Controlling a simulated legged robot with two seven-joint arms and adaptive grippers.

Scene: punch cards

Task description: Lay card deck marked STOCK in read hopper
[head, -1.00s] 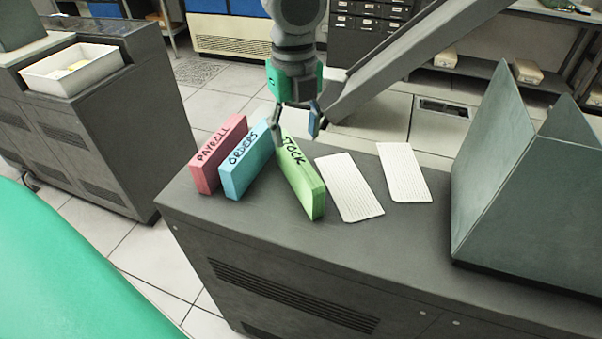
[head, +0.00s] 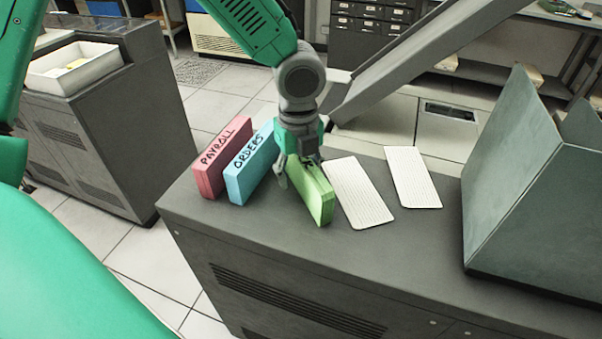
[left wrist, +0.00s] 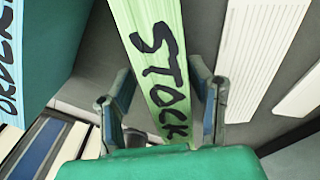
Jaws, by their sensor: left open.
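The green deck marked STOCK (head: 319,196) stands on edge on the grey cabinet top, right of the blue deck. My left gripper (head: 298,172) is over its far end and hides the lettering in the head view. In the left wrist view the STOCK deck (left wrist: 158,60) lies between the two fingers of my left gripper (left wrist: 165,110). The fingers are open, one on each side, with a small gap visible. No hopper can be picked out for certain. My right gripper is out of view.
A pink PAYROLL deck (head: 224,158) and a blue ORDERS deck (head: 249,165) stand close on the left. Two white cards (head: 357,192) (head: 413,177) lie flat to the right. A tall grey-green angled housing (head: 508,175) stands at the right. The front cabinet top is clear.

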